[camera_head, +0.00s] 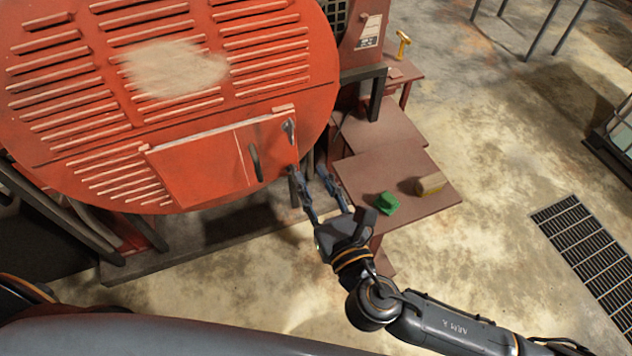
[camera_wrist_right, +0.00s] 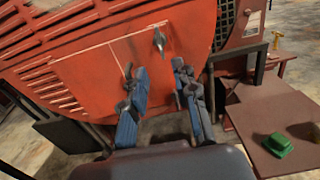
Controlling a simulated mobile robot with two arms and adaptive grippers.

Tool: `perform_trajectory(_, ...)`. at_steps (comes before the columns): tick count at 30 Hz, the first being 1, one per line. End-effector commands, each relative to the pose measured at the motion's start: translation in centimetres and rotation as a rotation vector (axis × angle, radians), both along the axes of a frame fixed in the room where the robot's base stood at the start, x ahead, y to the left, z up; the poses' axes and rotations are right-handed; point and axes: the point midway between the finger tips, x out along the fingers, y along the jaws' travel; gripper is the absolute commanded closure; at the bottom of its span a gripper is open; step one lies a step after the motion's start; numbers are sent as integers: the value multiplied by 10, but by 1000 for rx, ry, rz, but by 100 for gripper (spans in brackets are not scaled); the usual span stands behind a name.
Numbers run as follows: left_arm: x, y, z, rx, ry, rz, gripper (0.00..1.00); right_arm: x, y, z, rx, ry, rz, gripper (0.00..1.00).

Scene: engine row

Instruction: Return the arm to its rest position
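My right gripper (camera_head: 316,187) is in front of the lower right part of a large round red engine housing (camera_head: 215,110). Its two fingers are spread with a gap between them, and nothing is held. In the right wrist view the open fingers (camera_wrist_right: 159,85) point towards a red panel (camera_head: 205,160) with a dark handle (camera_head: 254,162) and a latch (camera_head: 289,130). The handle and latch also show in the wrist view, the latch (camera_wrist_right: 159,41) above the gap between the fingers. My left gripper does not show.
Right of the gripper stands a brown-red table (camera_head: 350,178) with a green block (camera_head: 387,203) and a tan block (camera_head: 430,184). A yellow hammer-like tool (camera_head: 403,46) is on a smaller table behind. A floor grate (camera_head: 590,250) lies at the right. The floor between is clear.

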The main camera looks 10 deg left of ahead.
Motion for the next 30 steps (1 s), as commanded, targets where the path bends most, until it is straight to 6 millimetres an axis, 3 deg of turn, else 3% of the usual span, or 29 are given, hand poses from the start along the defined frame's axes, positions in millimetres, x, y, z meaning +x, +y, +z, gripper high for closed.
perform_trajectory(20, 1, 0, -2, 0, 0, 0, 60, -1, -3, -7, 5, 16, -5, 71)
perform_trajectory(23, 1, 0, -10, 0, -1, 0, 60, 13, -7, -36, 42, 95, -34, 71)
perform_trajectory(25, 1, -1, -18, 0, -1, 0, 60, 29, -14, -73, 93, 198, -75, 71)
perform_trajectory(30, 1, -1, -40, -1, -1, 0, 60, 66, -49, -192, 309, 536, -247, 71)
